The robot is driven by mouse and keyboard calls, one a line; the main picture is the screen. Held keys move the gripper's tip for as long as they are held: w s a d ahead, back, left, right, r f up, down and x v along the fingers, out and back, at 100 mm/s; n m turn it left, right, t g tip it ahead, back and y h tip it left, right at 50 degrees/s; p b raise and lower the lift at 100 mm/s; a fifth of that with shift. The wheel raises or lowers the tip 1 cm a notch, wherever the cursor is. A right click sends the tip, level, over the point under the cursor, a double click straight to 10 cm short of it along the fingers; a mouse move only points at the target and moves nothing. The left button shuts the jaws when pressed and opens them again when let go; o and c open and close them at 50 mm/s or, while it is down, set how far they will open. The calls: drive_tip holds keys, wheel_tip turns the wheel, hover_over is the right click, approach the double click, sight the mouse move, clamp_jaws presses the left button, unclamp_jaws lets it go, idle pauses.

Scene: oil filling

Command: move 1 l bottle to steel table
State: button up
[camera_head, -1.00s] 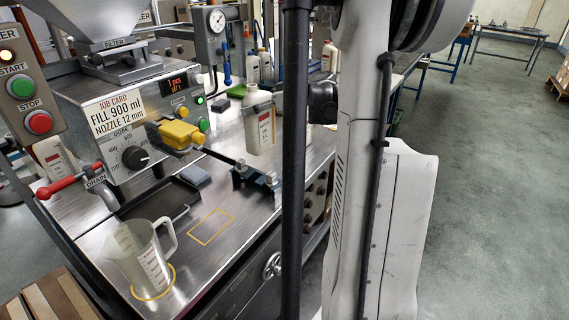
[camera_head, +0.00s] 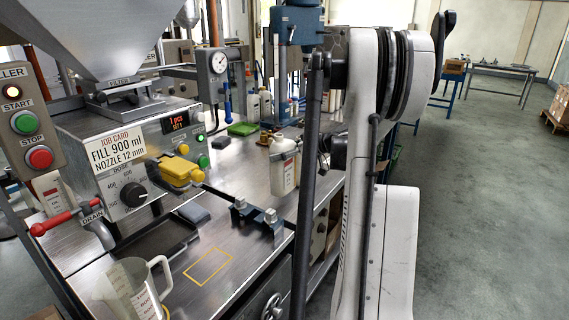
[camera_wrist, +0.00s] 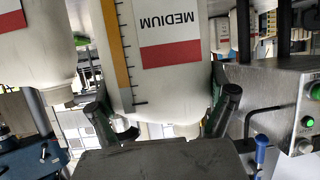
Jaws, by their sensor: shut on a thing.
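The white bottle (camera_head: 285,172) with a red label is right of the centre of the head view, over the steel bench. I cannot tell if its base touches the bench. The wrist view shows the bottle (camera_wrist: 172,88) upside down, with a "MEDIUM" label and a yellow level strip. My gripper (camera_wrist: 162,112) is shut on it near the shoulder and neck, one finger on each side. In the head view my column and arm partly hide the gripper. A grey-topped table (camera_head: 500,72) stands far back at the right; I cannot tell if it is the steel table.
The filling machine (camera_head: 130,150) and a measuring jug (camera_head: 130,285) are on the bench (camera_head: 235,180) at left. A clamp fixture (camera_head: 257,217) and a yellow outlined square (camera_head: 208,266) lie in front of the bottle. Open floor (camera_head: 480,190) spreads at the right.

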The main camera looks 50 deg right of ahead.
drive_tip(key=shift+d+f, duration=0.2)
drive_tip(key=shift+f, duration=1.9)
drive_tip(key=shift+b, duration=0.3)
drive_tip(key=o, duration=1.7)
drive_tip(key=shift+f, duration=0.1)
drive_tip(key=shift+c, duration=0.2)
drive_tip(key=shift+s+r, duration=0.1)
drive_tip(key=shift+r, duration=0.1)
approach(291, 160)
drive_tip(key=shift+w+f+p, duration=0.25)
drive_tip(key=shift+w+p, duration=0.15)
drive_tip(key=shift+w, duration=0.05)
